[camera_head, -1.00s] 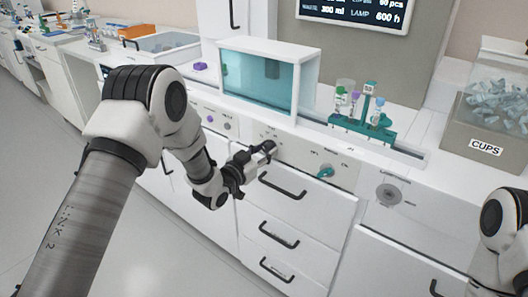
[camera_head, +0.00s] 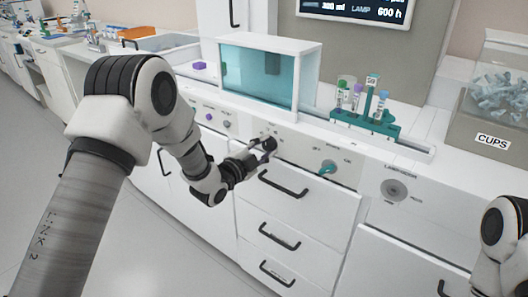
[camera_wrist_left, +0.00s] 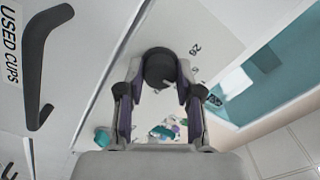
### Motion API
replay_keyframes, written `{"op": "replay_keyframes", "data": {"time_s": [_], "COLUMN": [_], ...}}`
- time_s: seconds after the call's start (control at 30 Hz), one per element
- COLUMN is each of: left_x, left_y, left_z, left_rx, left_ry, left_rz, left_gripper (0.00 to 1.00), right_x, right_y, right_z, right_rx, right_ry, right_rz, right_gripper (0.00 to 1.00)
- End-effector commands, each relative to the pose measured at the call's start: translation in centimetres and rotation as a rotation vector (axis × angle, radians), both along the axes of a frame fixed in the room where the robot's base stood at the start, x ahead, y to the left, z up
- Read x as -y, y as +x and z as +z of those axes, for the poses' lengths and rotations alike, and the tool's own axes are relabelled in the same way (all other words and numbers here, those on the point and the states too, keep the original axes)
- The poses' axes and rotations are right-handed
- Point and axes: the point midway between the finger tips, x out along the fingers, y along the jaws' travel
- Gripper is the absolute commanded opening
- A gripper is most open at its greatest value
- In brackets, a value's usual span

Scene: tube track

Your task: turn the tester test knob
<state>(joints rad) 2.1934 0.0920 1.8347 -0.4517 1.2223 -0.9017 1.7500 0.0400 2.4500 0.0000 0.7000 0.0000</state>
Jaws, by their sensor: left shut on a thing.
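The round dark test knob (camera_wrist_left: 160,68) sits on the white front panel, with small printed marks beside it in the left wrist view. My left gripper (camera_wrist_left: 158,84) has its two fingers on either side of the knob and is shut on it. In the head view the left gripper (camera_head: 264,150) is at the panel above a drawer, and its fingers largely cover the knob there. My right gripper is not in view; only part of my right arm shows at the right edge.
A teal-windowed white cabinet (camera_head: 265,78) stands on the counter above the panel. A green tube rack (camera_head: 366,121) and a box marked CUPS (camera_head: 488,139) are to the right. A green knob (camera_head: 328,167) is on the panel right of the gripper. Drawer handles (camera_head: 283,183) protrude below.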

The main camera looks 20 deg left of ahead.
Motion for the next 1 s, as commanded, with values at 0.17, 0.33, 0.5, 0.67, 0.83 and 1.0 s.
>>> {"op": "replay_keyframes", "data": {"time_s": [0.17,0.33,0.5,0.67,0.83,1.0], "left_x": [-0.1,-0.1,-0.1,-0.1,-0.1,-0.1], "left_y": [0.2,0.2,0.2,0.2,0.2,0.2], "left_z": [0.4,0.5,0.6,0.7,0.7,0.7], "left_rx": [0.066,0.105,0.131,0.145,0.149,0.149], "left_ry": [0.138,0.246,0.318,0.354,0.365,0.365], "left_rz": [0.004,0.005,0.005,0.005,0.006,0.006], "left_gripper": [0.0,0.0,0.0,0.0,0.0,0.0], "right_x": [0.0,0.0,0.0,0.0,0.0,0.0], "right_y": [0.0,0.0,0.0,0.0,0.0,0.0], "right_z": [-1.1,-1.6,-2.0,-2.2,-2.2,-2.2], "right_rx": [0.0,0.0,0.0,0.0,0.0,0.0], "right_ry": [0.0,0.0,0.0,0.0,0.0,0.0], "right_rz": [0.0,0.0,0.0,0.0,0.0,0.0], "right_gripper": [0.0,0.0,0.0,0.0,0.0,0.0]}}
